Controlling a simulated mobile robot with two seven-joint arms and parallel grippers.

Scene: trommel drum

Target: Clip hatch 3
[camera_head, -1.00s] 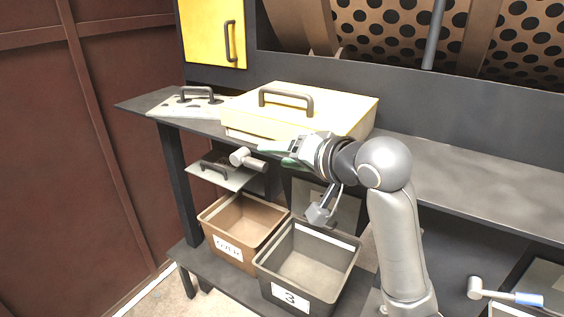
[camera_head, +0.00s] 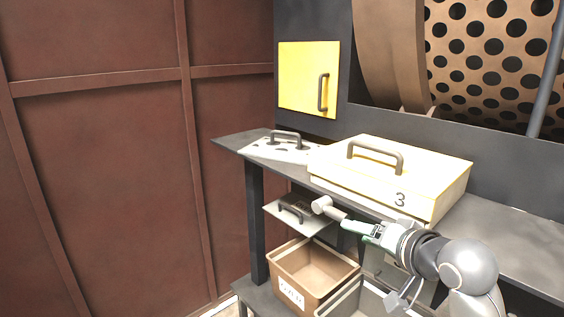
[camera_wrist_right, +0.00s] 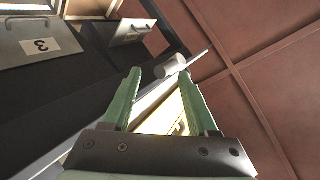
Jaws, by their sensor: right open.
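Hatch 3 appears as a cream-yellow box-shaped cover (camera_head: 395,185) with a dark handle on top and a "3" on its front, lying on the dark bench. A grey cylinder-headed lever (camera_head: 322,205) sticks out under its front edge; its head also shows in the right wrist view (camera_wrist_right: 170,65). My right gripper (camera_head: 352,229) is beside this lever, below the cover's front. In the wrist view its green fingers (camera_wrist_right: 160,78) are apart, with the lever head just beyond the tips. Contact cannot be told. My left gripper is out of view.
A flat plate with a handle (camera_head: 283,148) lies on the bench at left. A grey plate with a handle (camera_head: 293,215) juts out below. A brown bin (camera_head: 310,270) stands underneath. A plate labelled 3 (camera_wrist_right: 40,42) shows in the wrist view. A red-brown wall (camera_head: 110,140) bounds the left.

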